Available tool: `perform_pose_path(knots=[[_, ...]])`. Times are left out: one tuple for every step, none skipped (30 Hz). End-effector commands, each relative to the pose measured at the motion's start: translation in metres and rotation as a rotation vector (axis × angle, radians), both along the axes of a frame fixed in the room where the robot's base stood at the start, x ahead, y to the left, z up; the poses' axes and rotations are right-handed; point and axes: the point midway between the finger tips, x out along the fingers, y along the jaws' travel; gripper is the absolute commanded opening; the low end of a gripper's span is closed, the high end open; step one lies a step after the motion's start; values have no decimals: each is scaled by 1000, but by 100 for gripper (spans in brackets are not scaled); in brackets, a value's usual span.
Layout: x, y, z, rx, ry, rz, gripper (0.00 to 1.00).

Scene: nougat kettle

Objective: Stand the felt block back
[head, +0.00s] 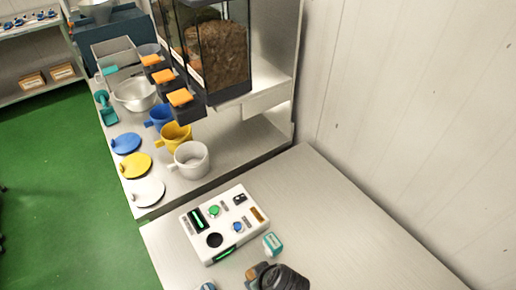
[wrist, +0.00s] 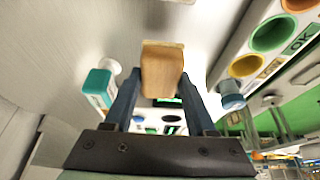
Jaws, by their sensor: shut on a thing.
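A tan block (wrist: 162,70), which I take to be the felt block, is between the two fingers of my gripper (wrist: 160,82) in the wrist view. The fingers are shut on its sides. In the head view the tan block (head: 263,271) shows in part beside my dark gripper (head: 274,274), at the bottom edge over the near metal table (head: 340,225). I cannot tell whether its end touches the table.
A white panel box (head: 222,222) with buttons lies just beyond my gripper. A small teal-and-white block (head: 273,243) stands close by; it also shows in the wrist view (wrist: 98,88). Mugs and lids stand on the further counter. The table's right side is clear.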

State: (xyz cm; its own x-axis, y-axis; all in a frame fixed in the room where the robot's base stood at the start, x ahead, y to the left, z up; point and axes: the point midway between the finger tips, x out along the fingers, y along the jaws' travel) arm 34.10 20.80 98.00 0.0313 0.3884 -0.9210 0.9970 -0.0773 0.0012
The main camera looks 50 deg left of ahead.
Motion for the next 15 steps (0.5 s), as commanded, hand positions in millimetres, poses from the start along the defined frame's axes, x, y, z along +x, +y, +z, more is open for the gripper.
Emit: perform_pose_path(knots=[[0, 0, -4, -1, 2, 0, 12], [0, 0, -8, -1, 4, -1, 12], [-1, 0, -14, -1, 4, -1, 12], [-1, 0, -18, -1, 4, -1, 12], [0, 0, -23, -1, 3, 0, 12], [0, 0, -28, -1, 2, 0, 12], [0, 0, -31, 0, 3, -1, 12], [0, 0, -34, 0, 4, -1, 12], [0, 0, -37, 0, 2, -1, 12], [0, 0, -39, 0, 2, -1, 12], [0, 0, -40, 0, 1, -1, 12], [0, 0, -41, 0, 1, -1, 12], [0, 0, -41, 0, 0, -1, 12], [0, 0, -41, 0, 0, -1, 12], [0, 0, -41, 0, 0, -1, 12]])
